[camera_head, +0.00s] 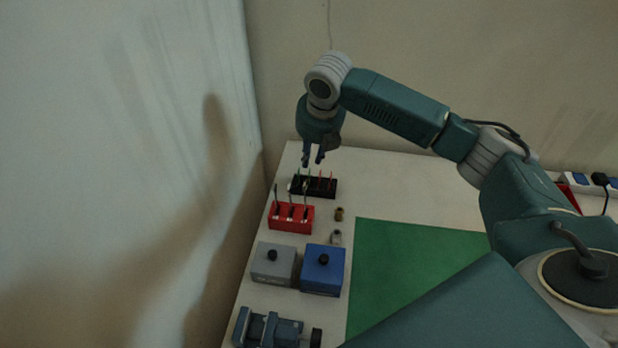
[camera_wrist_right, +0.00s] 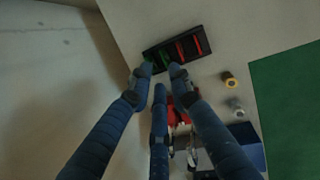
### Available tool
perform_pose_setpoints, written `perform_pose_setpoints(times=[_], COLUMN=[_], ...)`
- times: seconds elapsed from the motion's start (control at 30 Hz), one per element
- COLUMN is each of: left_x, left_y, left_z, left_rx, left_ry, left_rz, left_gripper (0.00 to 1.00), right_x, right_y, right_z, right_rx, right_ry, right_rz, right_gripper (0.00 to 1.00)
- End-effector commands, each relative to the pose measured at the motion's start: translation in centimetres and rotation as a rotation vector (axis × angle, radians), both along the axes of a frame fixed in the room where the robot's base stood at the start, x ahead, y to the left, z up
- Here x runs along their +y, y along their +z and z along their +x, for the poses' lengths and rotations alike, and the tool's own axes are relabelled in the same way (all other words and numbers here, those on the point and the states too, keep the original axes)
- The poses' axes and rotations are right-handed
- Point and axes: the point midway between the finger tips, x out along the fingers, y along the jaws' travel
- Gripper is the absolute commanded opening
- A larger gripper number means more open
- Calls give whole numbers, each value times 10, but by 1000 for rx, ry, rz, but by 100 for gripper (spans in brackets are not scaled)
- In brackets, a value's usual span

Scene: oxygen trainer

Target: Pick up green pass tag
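Green pass tags stand in the left part of a black rack (camera_head: 325,194) near the table's left edge, with red tags in its right part. In the right wrist view, a green tag (camera_wrist_right: 161,58) shows at the left end of the rack (camera_wrist_right: 206,57), close to the fingertips. My right gripper (camera_head: 314,161) points down just above the rack's left part. Its fingers (camera_wrist_right: 161,74) are apart, with nothing clearly held between them. Contact with a tag cannot be told. My left gripper is not in view.
A red rack (camera_head: 291,218) with upright items stands in front of the black one. Two small fittings (camera_head: 338,214) stand right of it. A grey box (camera_head: 273,263), a blue box (camera_head: 323,271) and a vise (camera_head: 268,329) are nearer. A green mat (camera_head: 410,263) is clear.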

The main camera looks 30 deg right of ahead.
Motion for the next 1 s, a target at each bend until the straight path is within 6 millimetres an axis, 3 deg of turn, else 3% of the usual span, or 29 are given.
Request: perform_pose_setpoints(times=[0.1,0.2,0.53,0.83,0.87,0.93,1.0], left_x=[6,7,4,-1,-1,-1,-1], left_y=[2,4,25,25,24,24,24], left_z=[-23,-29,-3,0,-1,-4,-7], left_rx=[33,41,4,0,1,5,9], left_ry=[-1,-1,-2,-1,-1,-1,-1], left_rz=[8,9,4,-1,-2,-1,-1], left_gripper=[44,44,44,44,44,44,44], right_x=[-1,-1,0,-1,-1,-1,-1], right_y=[-13,-18,-62,-69,-69,-69,-69], right_z=[3,5,11,14,14,13,14], right_rx=[1,2,1,0,0,0,0], right_ry=[0,0,-1,1,1,0,0], right_rz=[-2,-1,0,-2,-2,-1,-1], right_gripper=[19,19,19,19,17,3,0])
